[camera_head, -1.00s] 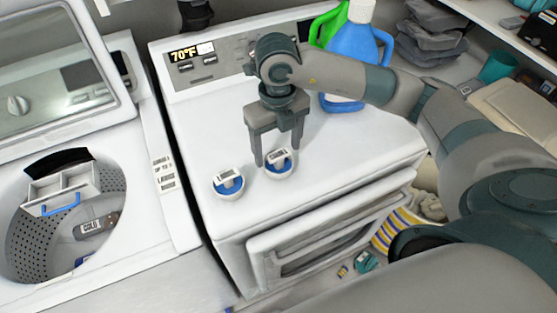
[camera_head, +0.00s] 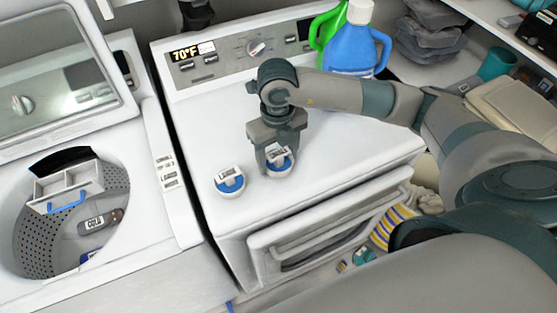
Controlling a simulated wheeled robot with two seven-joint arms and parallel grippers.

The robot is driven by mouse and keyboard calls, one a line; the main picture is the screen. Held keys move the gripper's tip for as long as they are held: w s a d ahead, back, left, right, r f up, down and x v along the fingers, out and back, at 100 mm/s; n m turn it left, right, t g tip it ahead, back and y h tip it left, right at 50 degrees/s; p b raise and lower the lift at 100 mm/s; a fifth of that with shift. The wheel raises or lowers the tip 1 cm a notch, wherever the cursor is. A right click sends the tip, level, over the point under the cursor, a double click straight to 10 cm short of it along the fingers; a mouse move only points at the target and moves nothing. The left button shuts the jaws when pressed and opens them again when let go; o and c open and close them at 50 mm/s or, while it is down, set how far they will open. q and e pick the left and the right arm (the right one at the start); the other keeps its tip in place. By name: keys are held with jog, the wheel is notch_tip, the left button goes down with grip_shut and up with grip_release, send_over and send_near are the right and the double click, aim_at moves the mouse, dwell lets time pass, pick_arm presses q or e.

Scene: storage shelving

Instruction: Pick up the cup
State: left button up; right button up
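Two small round white cups with blue insides and white labelled tops stand on the white dryer (camera_head: 340,150). The left cup (camera_head: 230,184) stands free. The right cup (camera_head: 281,167) is partly hidden by my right gripper (camera_head: 278,158), which points down with its fingers at this cup's sides. I cannot tell whether the fingers press on it. The cup appears to rest on the dryer top. A teal tumbler (camera_head: 496,64) also stands at the far right, away from the gripper. My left gripper is not in view.
A blue jug (camera_head: 350,48) and a green jug (camera_head: 324,32) stand at the dryer's back right. The open washer (camera_head: 75,215) is on the left. The dryer's front door (camera_head: 330,235) is ajar. Folded grey cloths (camera_head: 430,35) lie back right.

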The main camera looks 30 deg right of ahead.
aim_at(279, 154)
jog(key=shift+r, duration=0.15)
jog(key=shift+c, duration=0.3)
jog(key=shift+r+b, duration=0.45)
jog(key=shift+r, duration=0.05)
jog(key=r+b, duration=0.1)
jog(key=r, duration=0.2)
jog(key=shift+s+b, duration=0.35)
jog(key=shift+s, duration=0.05)
jog(key=s+d+r+p, duration=0.1)
jog(key=s+r+p, duration=0.5)
jog(key=s+p, duration=0.4)
jog(key=shift+s+r+p, duration=0.4)
jog(key=shift+p, duration=0.55)
jog(key=shift+f, duration=0.1)
